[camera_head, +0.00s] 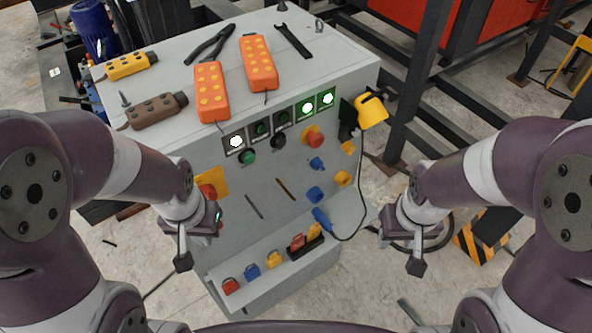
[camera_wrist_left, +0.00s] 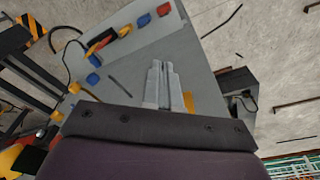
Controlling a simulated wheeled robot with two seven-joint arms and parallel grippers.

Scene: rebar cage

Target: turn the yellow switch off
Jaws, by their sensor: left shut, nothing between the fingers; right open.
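Several yellow parts are on the grey cabinet's front, and I cannot tell for certain which is the yellow switch. A yellow plate with a red knob (camera_head: 217,180) sits at the left, partly behind my left wrist; part of the plate shows in the left wrist view (camera_wrist_left: 188,102). Two small yellow knobs, an upper one (camera_head: 348,147) and a lower one (camera_head: 343,179), sit at the right beside blue ones. My left gripper (camera_head: 207,215) is in front of the cabinet's left part; its fingers (camera_wrist_left: 162,84) are together and empty. My right gripper (camera_head: 397,228) is open, right of the cabinet.
The cabinet top (camera_head: 300,60) holds orange pendants, pliers and other tools. A lamp row (camera_head: 283,118) shows white and green lights. A lower ledge (camera_head: 262,285) holds several padlocks. Steel frames stand at the right.

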